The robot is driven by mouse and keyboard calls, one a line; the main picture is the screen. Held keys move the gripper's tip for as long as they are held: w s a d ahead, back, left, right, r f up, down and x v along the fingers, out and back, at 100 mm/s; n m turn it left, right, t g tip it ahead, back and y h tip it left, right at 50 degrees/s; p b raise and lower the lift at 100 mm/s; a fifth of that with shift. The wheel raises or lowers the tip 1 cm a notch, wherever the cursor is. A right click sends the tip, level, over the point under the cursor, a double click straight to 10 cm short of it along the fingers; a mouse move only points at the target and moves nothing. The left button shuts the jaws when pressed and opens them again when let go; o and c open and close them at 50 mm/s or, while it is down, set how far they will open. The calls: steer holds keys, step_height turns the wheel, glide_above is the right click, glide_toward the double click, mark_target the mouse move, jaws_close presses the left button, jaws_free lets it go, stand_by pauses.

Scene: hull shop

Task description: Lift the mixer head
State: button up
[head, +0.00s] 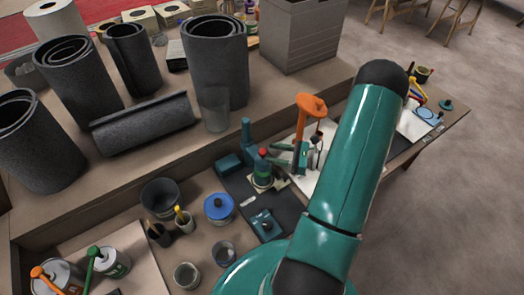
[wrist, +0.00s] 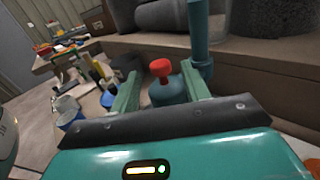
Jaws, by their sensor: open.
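A teal rounded body with a red knob, which looks like the mixer head (head: 263,170), stands on the worktop left of my arm in the head view. In the wrist view the mixer head (wrist: 168,92) shows between my fingers, its red knob upward. A teal post (head: 247,132) stands just behind it and shows at upper right in the wrist view (wrist: 198,35). My gripper (head: 284,154) is open, its two green fingers (wrist: 160,75) reaching toward the mixer head from either side. I cannot tell whether they touch it. My arm hides the worktop to the right.
Dark rolled sheets (head: 215,65) and a clear cup (head: 214,108) stand on the raised shelf behind. A blue-lidded tub (head: 219,208), a dark bucket (head: 160,198) and a teal device (head: 265,223) stand nearby. Open floor (head: 450,200) lies at right.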

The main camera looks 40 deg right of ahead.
mark_target(263, 151)
steer(key=x, duration=0.4)
steer(key=shift+w+a, duration=0.25)
steer(key=shift+w, duration=0.05)
